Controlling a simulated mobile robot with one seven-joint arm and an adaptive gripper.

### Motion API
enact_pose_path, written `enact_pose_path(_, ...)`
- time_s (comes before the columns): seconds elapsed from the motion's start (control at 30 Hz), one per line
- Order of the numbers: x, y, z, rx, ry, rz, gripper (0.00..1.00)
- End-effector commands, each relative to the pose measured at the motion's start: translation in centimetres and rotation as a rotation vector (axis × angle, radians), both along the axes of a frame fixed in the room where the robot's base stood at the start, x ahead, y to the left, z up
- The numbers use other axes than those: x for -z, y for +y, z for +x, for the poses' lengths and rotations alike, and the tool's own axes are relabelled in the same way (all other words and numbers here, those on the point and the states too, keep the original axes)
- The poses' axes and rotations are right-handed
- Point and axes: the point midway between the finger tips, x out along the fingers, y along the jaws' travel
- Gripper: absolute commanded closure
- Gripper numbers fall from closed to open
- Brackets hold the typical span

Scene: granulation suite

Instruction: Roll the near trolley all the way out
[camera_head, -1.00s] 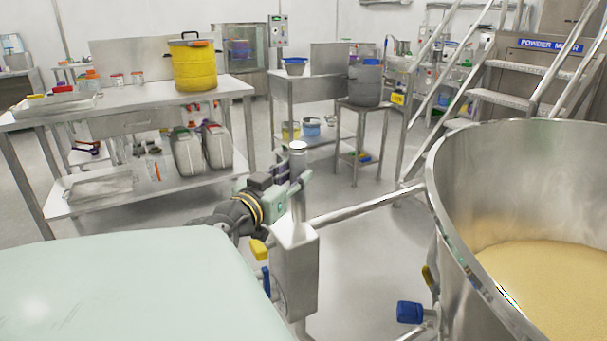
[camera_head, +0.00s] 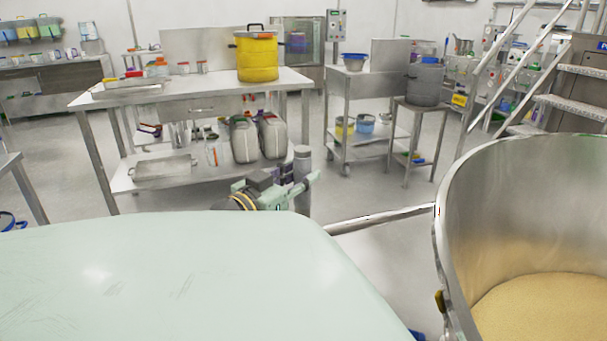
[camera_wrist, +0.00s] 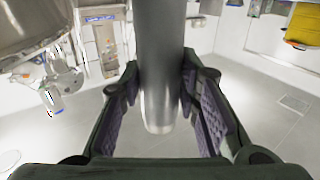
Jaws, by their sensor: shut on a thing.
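A large round steel bowl (camera_head: 465,210) holding pale yellow powder (camera_head: 545,310) stands at the right of the head view. A steel bar (camera_head: 380,219) runs from it toward an upright steel post (camera_head: 302,162). I take bowl, bar and post as parts of the near trolley; its wheels are out of sight. My gripper (camera_head: 300,188) is at the post, near its top, in the head view. In the wrist view, the post (camera_wrist: 160,70) stands between the two dark, purple-padded fingers of my gripper (camera_wrist: 163,112), closed around it. My own pale body cover hides the post's lower part.
A steel table (camera_head: 200,88) with a yellow drum (camera_head: 257,58) stands behind my gripper. A steel cart (camera_head: 345,90) and a stand (camera_head: 410,110) with a grey pot are further right. Steps (camera_head: 570,107) rise behind the bowl. Grey floor is open between them.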

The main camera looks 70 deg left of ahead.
Motion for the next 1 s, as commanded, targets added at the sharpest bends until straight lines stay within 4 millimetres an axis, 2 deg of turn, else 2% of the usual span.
enact_pose_path(0.03, 0.7, 0.6, -1.1, -0.027, 0.000, -0.013, 1.00)
enact_pose_path(0.07, 0.7, 0.6, -1.1, -0.027, 0.000, -0.014, 1.00)
enact_pose_path(0.1, 0.8, 0.6, -1.1, -0.027, 0.000, -0.014, 0.70)
enact_pose_path(0.4, 0.7, 0.4, -0.9, -0.022, 0.002, -0.013, 0.50)
enact_pose_path(0.63, 0.5, 0.3, -0.6, -0.016, 0.003, -0.010, 0.50)
enact_pose_path(0.77, 0.5, -0.1, -1.1, -0.016, 0.002, -0.009, 0.50)
enact_pose_path(1.0, 0.5, -2.5, -4.9, -0.021, 0.002, -0.008, 0.50)
